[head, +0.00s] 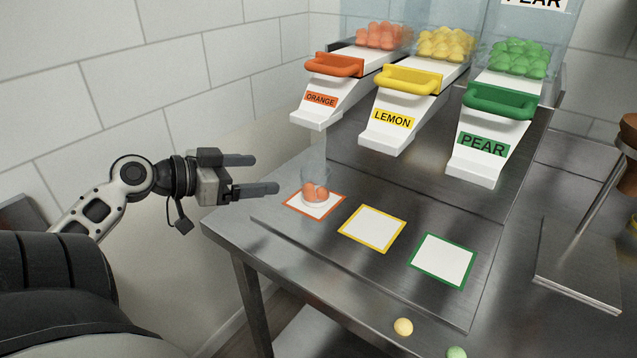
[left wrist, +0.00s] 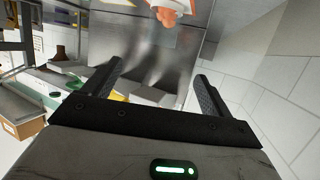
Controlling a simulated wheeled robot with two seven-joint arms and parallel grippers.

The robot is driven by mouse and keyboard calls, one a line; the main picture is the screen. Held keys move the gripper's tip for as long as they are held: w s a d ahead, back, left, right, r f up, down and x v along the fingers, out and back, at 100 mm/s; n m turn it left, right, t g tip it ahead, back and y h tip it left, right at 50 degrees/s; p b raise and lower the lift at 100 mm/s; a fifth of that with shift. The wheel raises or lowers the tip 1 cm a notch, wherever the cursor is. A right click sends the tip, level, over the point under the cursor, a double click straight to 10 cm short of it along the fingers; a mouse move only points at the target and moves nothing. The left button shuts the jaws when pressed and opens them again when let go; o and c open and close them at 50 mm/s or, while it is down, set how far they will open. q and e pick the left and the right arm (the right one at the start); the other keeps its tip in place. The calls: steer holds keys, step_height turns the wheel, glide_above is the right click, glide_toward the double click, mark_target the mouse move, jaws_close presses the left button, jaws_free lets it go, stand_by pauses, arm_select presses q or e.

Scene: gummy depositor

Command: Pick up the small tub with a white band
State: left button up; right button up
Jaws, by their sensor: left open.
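A small clear tub (head: 316,184) with a white band around its base stands upright on the orange-bordered square (head: 327,213), with a few orange gummies (head: 316,193) inside. My left gripper (head: 264,174) is open and empty. It is left of the tub and apart from it, its fingers pointing toward it. In the left wrist view the tub (left wrist: 172,8) shows at the top edge, partly cut off, beyond the open fingers (left wrist: 160,72). My right gripper is out of view.
Orange (head: 318,108), lemon (head: 388,130) and pear (head: 477,155) chutes overhang the metal table behind the squares. The yellow-bordered (head: 372,228) and green-bordered (head: 442,260) squares are empty. A yellow gummy (head: 403,326) and a green gummy (head: 456,352) lie near the front.

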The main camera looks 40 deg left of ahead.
arm_select(q)
steer(key=b, duration=0.3)
glide_toward(328, 170)
steer(key=x, duration=0.3)
steer(key=shift+w+f, duration=0.2)
steer(key=shift+w, duration=0.05)
steer(key=shift+w+d+f, duration=0.1)
steer(key=shift+w+f, duration=0.1)
steer(key=shift+w, duration=0.25)
steer(key=b+x, duration=0.1)
steer(key=x, duration=0.2)
steer(key=shift+w+f+b, duration=0.1)
steer(key=shift+w+b, duration=0.1)
steer(key=shift+b, duration=0.1)
steer(key=shift+w+d+f, duration=0.15)
steer(key=shift+w, duration=0.3)
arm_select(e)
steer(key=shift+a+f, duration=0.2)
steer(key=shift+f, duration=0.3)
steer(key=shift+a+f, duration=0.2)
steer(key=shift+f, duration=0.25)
arm_select(q)
steer(key=c, duration=1.2)
